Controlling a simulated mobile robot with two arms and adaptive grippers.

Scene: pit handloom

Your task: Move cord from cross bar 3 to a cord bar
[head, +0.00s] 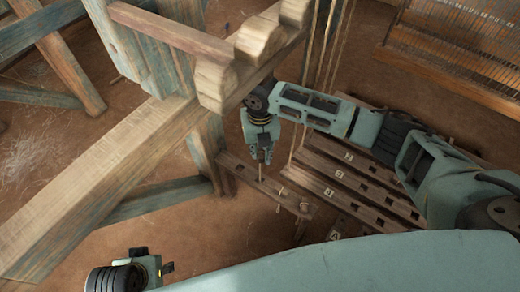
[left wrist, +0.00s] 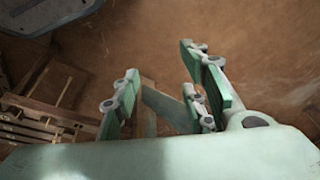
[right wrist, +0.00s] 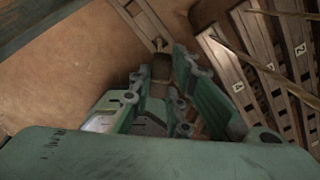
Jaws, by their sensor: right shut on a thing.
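My left gripper (left wrist: 160,85) is open and empty, away from the bars.
Several taut cords (head: 318,60) hang down beside the gripper to the bars. A thick wooden beam (head: 100,180) and blue-worn posts (head: 140,50) stand at the left. A reed-like frame (head: 450,75) is at the upper right. Bare brown floor lies at the lower left.

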